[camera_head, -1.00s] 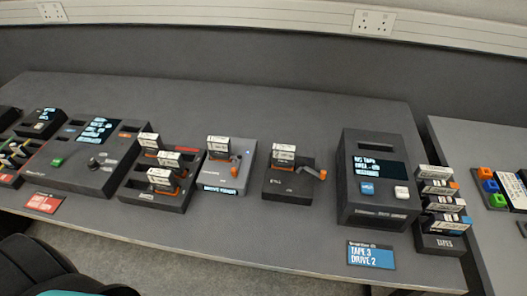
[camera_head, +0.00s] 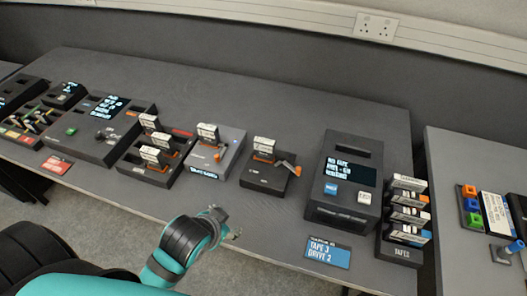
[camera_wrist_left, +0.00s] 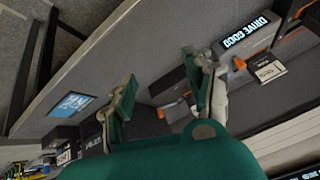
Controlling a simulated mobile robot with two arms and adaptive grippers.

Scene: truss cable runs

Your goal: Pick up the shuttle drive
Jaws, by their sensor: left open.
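Several upright drives with white labels and orange parts stand in docks. One drive (camera_head: 207,132) is in the grey dock with a lit display (camera_head: 203,174); that display reads DRIVE GOOD in the left wrist view (camera_wrist_left: 247,33), with a labelled drive (camera_wrist_left: 268,70) beside it. Another drive (camera_head: 264,146) is in a black dock (camera_head: 266,177) with an orange lever. Others are in a black rack (camera_head: 145,170). I cannot tell which one is the shuttle drive. My left gripper (camera_head: 226,225) is open and empty in front of the table; its fingers (camera_wrist_left: 160,88) show apart. My right gripper is not in view.
A large black unit (camera_head: 342,208) with a screen stands at right, next to a tape rack (camera_head: 400,250). A blue card (camera_head: 322,251) lies in front. A control box (camera_head: 90,147) stands at left. The table's back strip (camera_head: 260,95) is clear.

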